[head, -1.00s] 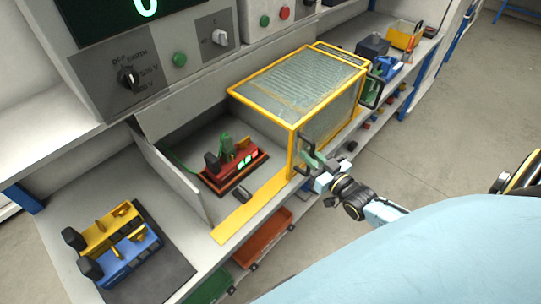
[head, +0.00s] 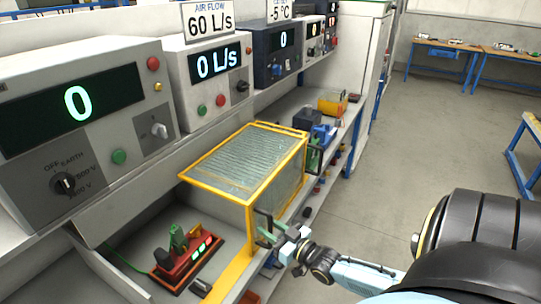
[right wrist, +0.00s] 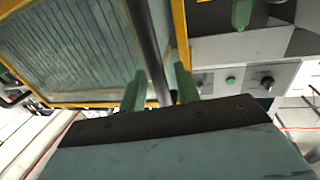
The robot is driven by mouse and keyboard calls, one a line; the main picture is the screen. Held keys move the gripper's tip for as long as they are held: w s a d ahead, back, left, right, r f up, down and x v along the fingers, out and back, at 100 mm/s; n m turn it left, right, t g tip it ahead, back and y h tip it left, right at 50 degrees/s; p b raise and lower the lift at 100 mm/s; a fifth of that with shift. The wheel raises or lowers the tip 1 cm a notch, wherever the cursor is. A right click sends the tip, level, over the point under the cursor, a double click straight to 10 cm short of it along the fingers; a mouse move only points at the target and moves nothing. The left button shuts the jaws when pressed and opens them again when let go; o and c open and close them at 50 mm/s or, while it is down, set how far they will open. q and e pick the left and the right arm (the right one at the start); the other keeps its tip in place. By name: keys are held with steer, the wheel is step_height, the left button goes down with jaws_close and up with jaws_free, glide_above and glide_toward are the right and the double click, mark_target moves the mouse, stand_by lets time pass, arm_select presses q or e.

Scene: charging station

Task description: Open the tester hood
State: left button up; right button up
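The tester hood (head: 245,160) is a clear box with a yellow frame on the bench. It stands beyond the red tester fixture (head: 187,257), which is uncovered. A dark handle (head: 262,222) sits on the hood's near front corner. My right gripper (head: 272,237) is at this handle. In the right wrist view, the handle bar (right wrist: 150,45) runs between the close-set green fingers (right wrist: 160,82); the fingers look shut on it, with their contact faces partly hidden. The hood's ribbed panel (right wrist: 80,50) fills the left of that view. My left gripper is not in view.
Instrument boxes with displays (head: 215,65) line the shelf behind. A blue device (head: 323,134) and a yellow bin (head: 335,102) stand on the bench past the hood. The floor (head: 400,150) right of the bench is clear. A blue-legged table edge (head: 525,150) stands at far right.

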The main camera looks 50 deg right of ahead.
steer(key=s, duration=1.3)
steer(key=shift+s+d, duration=0.2)
steer(key=s+a+f+g+h+b, duration=0.15)
steer(key=s+f+g, duration=0.25)
steer(key=f, duration=0.9)
steer(key=s+a+f+g+b, duration=0.3)
steer(key=f, duration=0.9)
steer(key=s+a+f+n+g+b, duration=0.1)
steer(key=s+a+f+g+b, duration=0.1)
steer(key=s+a+f+g, duration=0.3)
steer(key=s+a+f+n+g+b, duration=0.1)
steer(key=s+a+f+g, duration=0.4)
steer(key=s+a+f, duration=0.4)
steer(key=s+f+y, duration=0.1)
steer(key=s+f, duration=0.2)
steer(key=f, duration=0.2)
steer(key=shift+s+f+b, duration=0.2)
steer(key=shift+f+b, duration=0.1)
steer(key=shift+b, duration=0.1)
